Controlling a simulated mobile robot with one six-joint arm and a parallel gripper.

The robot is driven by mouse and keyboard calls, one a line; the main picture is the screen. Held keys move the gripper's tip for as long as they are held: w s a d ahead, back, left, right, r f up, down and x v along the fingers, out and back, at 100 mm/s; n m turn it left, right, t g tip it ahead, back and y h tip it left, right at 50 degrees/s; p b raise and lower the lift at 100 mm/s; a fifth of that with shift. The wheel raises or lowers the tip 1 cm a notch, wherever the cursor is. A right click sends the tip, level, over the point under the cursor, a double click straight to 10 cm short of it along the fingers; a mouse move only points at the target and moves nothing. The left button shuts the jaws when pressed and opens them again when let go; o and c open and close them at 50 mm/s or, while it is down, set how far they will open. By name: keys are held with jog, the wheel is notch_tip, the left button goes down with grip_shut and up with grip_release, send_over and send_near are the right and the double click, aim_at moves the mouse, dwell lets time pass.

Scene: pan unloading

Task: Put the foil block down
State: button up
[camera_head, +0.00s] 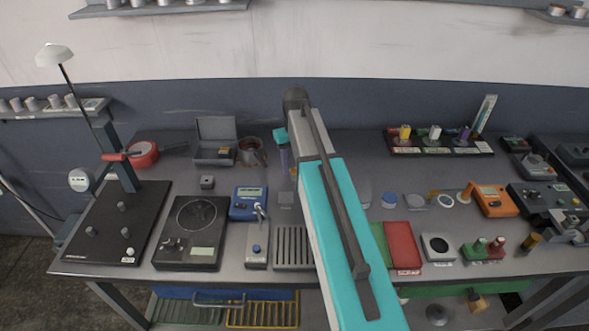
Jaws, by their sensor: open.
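My gripper (285,172) hangs down at the far end of my teal and grey arm, left of the arm's upper link. It is small in the picture, and its jaws are open. A small pale grey block (286,198) shows just below it on the grey bench (225,180). It may be the foil block, but I cannot tell for sure, nor whether the jaws touch it. Another small grey cube (207,182) stands farther left, above the dark device with a round plate (196,217). My arm hides the middle of the bench.
A blue meter (249,203) and a slotted grey tray (293,249) stand near the gripper. An open grey box (215,149) and a pot (250,153) are behind. A red tray (402,246) and an orange meter (494,201) lie right of my arm.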

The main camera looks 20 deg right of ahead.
aim_at(295, 171)
notch_tip(295, 171, up, 10)
jog(key=b, duration=0.2)
dwell(0.5)
dwell(0.9)
